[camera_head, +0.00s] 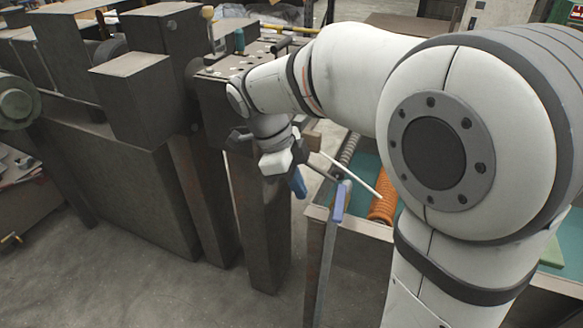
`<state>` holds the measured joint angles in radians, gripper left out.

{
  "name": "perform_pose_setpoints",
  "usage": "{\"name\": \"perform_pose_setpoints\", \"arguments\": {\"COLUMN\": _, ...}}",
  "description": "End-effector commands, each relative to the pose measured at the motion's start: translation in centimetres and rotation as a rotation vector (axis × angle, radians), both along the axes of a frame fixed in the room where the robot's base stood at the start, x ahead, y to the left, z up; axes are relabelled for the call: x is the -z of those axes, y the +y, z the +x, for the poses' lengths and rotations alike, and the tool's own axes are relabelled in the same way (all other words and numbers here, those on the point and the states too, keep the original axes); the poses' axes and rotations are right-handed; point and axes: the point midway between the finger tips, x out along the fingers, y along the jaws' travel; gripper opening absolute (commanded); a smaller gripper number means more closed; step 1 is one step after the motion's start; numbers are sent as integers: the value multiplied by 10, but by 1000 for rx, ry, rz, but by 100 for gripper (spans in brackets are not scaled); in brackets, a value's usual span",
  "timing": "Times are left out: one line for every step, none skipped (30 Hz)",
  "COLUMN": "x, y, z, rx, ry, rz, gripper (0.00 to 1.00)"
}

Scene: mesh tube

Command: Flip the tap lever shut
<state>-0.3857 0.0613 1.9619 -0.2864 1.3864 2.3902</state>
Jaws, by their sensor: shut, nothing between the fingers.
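My gripper (296,183) hangs from my wrist near the middle of the picture, pointing down and slightly right. Its fingers look shut and empty, and they show as a small blue end. A lavender-blue bar (339,203), which looks like the tap lever, stands steeply on top of a thin grey post to the right of my gripper. A gap shows between the two in this view, but I cannot tell their depth. The tap body is not clear, and I cannot tell whether the lever is in an open or shut position.
A thin white rod (362,178) slants behind the bar. Dark metal machinery (140,95) stands left and behind my wrist. Grey floor (110,285) is clear at the lower left.

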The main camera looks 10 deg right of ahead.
Motion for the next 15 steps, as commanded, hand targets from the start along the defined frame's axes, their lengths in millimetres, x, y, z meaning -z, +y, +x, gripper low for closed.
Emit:
{"name": "perform_pose_setpoints", "arguments": {"x": 11, "y": -5, "z": -2, "rx": 2, "ry": 4, "rz": -2, "gripper": 0}}
{"name": "perform_pose_setpoints", "arguments": {"x": 17, "y": -7, "z": -3, "rx": 2, "ry": 4, "rz": -1, "gripper": 0}}
{"name": "perform_pose_setpoints", "arguments": {"x": 24, "y": -10, "z": -4, "rx": 2, "ry": 4, "rz": -1, "gripper": 0}}
{"name": "perform_pose_setpoints", "arguments": {"x": 29, "y": -11, "z": -5, "rx": 2, "ry": 3, "rz": 0, "gripper": 0}}
{"name": "perform_pose_setpoints", "arguments": {"x": 25, "y": -18, "z": -7, "rx": 4, "ry": 0, "rz": 1, "gripper": 0}}
{"name": "perform_pose_setpoints", "arguments": {"x": 24, "y": -24, "z": -9, "rx": 4, "ry": -1, "rz": 1, "gripper": 0}}
{"name": "perform_pose_setpoints", "arguments": {"x": 24, "y": -28, "z": -10, "rx": 4, "ry": -1, "rz": 1, "gripper": 0}}
{"name": "perform_pose_setpoints", "arguments": {"x": 24, "y": -32, "z": -12, "rx": 3, "ry": -1, "rz": 1, "gripper": 0}}
{"name": "perform_pose_setpoints", "arguments": {"x": 24, "y": -36, "z": -13, "rx": 3, "ry": -1, "rz": 1, "gripper": 0}}
{"name": "perform_pose_setpoints", "arguments": {"x": 24, "y": -39, "z": -14, "rx": 3, "ry": -1, "rz": 1, "gripper": 0}}
{"name": "perform_pose_setpoints", "arguments": {"x": 25, "y": -41, "z": -15, "rx": 2, "ry": 0, "rz": 0, "gripper": 0}}
{"name": "perform_pose_setpoints", "arguments": {"x": 25, "y": -43, "z": -16, "rx": 1, "ry": 1, "rz": 0, "gripper": 0}}
{"name": "perform_pose_setpoints", "arguments": {"x": 25, "y": -45, "z": -16, "rx": 1, "ry": 1, "rz": 0, "gripper": 0}}
{"name": "perform_pose_setpoints", "arguments": {"x": 25, "y": -46, "z": -16, "rx": 1, "ry": 0, "rz": 0, "gripper": 0}}
{"name": "perform_pose_setpoints", "arguments": {"x": 25, "y": -47, "z": -17, "rx": 1, "ry": -1, "rz": 1, "gripper": 0}}
